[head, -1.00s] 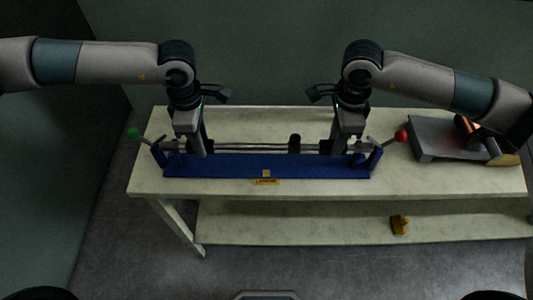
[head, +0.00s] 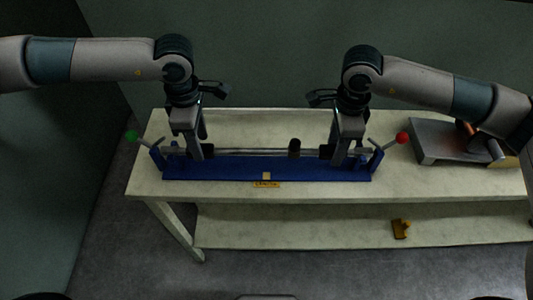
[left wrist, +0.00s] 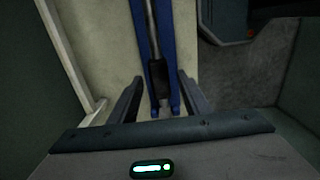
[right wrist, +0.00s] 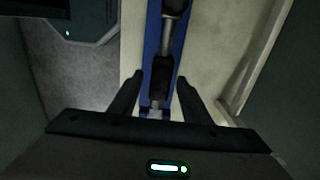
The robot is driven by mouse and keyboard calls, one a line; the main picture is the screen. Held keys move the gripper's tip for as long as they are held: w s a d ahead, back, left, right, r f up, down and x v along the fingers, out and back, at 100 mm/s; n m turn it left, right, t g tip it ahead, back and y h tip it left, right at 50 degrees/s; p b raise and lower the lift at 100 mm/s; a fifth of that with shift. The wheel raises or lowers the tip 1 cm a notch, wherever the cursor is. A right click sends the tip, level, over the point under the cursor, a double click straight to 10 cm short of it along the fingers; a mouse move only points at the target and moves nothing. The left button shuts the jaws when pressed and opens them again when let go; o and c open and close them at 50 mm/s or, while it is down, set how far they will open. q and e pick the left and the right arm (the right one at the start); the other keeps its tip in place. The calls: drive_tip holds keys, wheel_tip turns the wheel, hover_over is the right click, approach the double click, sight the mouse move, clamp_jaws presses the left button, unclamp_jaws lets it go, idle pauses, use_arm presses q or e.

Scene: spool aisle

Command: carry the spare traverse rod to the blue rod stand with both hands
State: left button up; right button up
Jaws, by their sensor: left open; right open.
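The traverse rod (head: 250,152), a thin grey bar with dark sleeves, lies level along the blue rod stand (head: 225,169) on the bench. My left gripper (head: 200,152) is over the rod's left part. In the left wrist view its open fingers (left wrist: 162,98) stand on either side of a dark sleeve (left wrist: 158,74), with gaps. My right gripper (head: 342,153) is over the rod's right part. In the right wrist view its open fingers (right wrist: 158,97) straddle another dark sleeve (right wrist: 161,72), with gaps. The fingers partly hide the rod's ends in the head view.
A lever with a green knob (head: 131,136) leans out at the stand's left end, and one with a red knob (head: 402,138) at its right. A grey metal fixture (head: 437,141) stands at the bench's right. A yellow piece (head: 400,229) lies on the lower shelf.

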use_arm(q)
wheel_tip(320, 180, up, 10)
idle(0.4)
drive_tip(key=shift+f, duration=0.15)
use_arm(e)
drive_tip(key=shift+r, duration=0.1)
wheel_tip(320, 180, up, 12)
idle(0.6)
idle(0.5)
